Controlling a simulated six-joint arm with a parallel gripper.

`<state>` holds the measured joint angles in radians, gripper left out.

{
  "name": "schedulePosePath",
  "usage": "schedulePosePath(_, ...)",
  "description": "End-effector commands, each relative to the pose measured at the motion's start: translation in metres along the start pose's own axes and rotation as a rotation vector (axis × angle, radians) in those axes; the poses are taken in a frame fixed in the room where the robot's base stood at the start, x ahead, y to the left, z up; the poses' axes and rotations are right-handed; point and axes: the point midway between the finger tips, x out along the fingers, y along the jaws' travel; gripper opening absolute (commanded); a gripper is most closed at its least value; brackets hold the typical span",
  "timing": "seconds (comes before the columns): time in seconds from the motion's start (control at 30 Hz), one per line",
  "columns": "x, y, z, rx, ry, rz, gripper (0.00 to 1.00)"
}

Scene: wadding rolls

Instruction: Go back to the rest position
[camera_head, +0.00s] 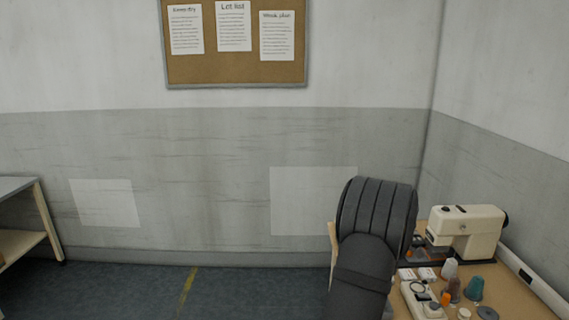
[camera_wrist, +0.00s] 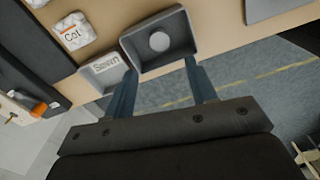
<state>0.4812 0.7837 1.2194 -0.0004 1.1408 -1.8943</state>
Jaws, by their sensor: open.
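My gripper (camera_wrist: 162,72) shows in the wrist view with its two blue-grey fingers spread apart and nothing between them. A white packet marked "Cot" (camera_wrist: 73,34) lies further up on the tan table (camera_wrist: 112,12). In the head view my dark arm rises at the table's left side, and the gripper is hidden.
The table (camera_head: 510,300) in the head view bears a cream sewing machine (camera_head: 468,230), a teal spool (camera_head: 474,288) and several small items. A shelf (camera_head: 22,240) stands far left. The blue floor (camera_head: 240,295) between is clear. A notice board (camera_head: 235,70) hangs behind.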

Motion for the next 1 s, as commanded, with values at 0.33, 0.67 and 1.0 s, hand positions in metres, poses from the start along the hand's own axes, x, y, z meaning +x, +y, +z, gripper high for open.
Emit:
schedulePosePath(0.33, 0.072, 0.000, 0.000, 0.000, 0.000, -0.001, 0.52)
schedulePosePath(0.67, 0.058, 0.002, 0.001, 0.000, -0.002, 0.007, 0.52)
schedulePosePath(1.0, 0.021, -0.041, 0.038, 0.004, -0.002, 0.005, 0.52)
